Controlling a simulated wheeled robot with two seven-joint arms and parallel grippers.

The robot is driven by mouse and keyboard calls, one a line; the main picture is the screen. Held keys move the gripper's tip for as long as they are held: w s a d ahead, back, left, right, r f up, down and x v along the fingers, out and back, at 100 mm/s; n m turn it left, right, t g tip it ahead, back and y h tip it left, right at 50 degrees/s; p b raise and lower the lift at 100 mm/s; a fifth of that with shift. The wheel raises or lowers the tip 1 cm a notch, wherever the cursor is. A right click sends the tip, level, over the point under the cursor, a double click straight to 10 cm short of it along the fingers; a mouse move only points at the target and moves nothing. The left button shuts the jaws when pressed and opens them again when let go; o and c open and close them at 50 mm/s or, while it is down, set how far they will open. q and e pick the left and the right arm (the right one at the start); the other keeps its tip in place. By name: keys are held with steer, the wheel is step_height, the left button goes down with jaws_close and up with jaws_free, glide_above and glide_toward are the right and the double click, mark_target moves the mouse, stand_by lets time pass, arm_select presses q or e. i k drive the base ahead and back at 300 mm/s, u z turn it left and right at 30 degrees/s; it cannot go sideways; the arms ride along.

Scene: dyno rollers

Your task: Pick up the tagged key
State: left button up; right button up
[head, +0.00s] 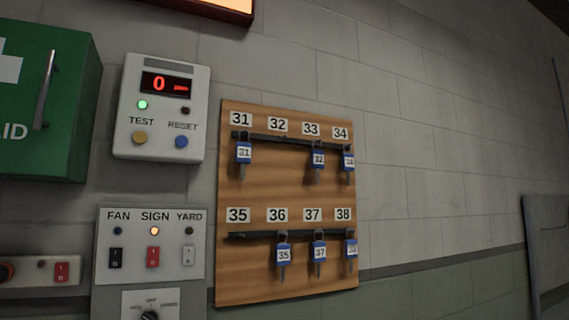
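Several keys with blue tags hang on a wooden key board on the wall, in two rows. In the upper row, a key tagged 31 (244,153) hangs below label 31. A key whose small tag looks like 32 (318,159) hangs below label 33, and a key tagged 34 (349,161) hangs below label 34. In the lower row, a key whose tag looks like 35 (283,255) hangs below label 36. A key tagged 37 (319,252) hangs below label 37, and another key (351,249) below label 38. Neither gripper is in view.
The key board (285,190) has bare places below labels 32 and 35. Left of it are a test panel (160,107) with a lit green lamp, a switch panel (152,245) and a green first-aid cabinet (70,100).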

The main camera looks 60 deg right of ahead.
mark_target(318, 162)
steer(key=z, duration=0.8)
steer(key=i, duration=1.05)
steer(key=z, duration=1.15)
